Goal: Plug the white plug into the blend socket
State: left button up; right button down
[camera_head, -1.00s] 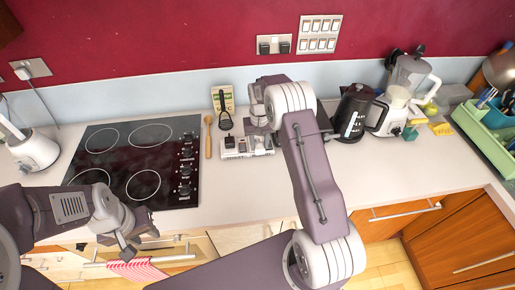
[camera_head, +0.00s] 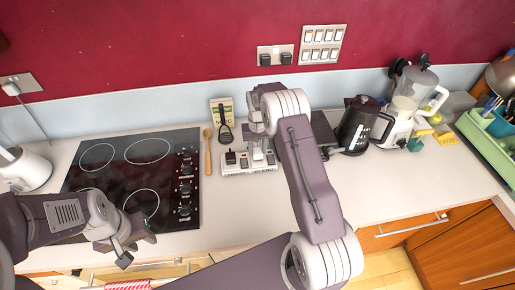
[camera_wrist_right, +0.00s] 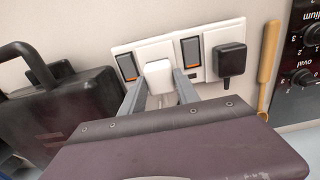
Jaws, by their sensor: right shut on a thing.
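The white plug (camera_wrist_right: 157,72) is held between the two fingers of my right gripper (camera_wrist_right: 160,96) in the right wrist view. It is in front of the white socket strip (camera_wrist_right: 198,27), over the socket between two dark switches. Whether its pins are in or just short of the holes is hidden. In the head view my right gripper (camera_head: 262,146) points down over the right part of the socket strip (camera_head: 233,170), near the "BLEND" lettering. My left gripper (camera_head: 124,254) hangs near the counter's front edge, away from the strip; its jaw opening is unclear.
A black plug (camera_wrist_right: 231,58) sits in the strip's other socket. A wooden spoon (camera_head: 208,150) and hob (camera_head: 130,165) lie left of the strip. A black kettle (camera_head: 357,126) and blender (camera_head: 405,115) stand right. The counter in front of the kettle is clear.

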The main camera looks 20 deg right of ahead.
jog(key=shift+s+f, duration=0.2)
jog(key=shift+w+f, duration=0.1)
jog(key=shift+w, duration=0.1)
jog(key=shift+s+f, duration=0.15)
jog(key=shift+f, duration=0.1)
dwell(0.5)
jog(key=c, duration=1.1)
grip_release()
jog(key=shift+o, duration=1.4)
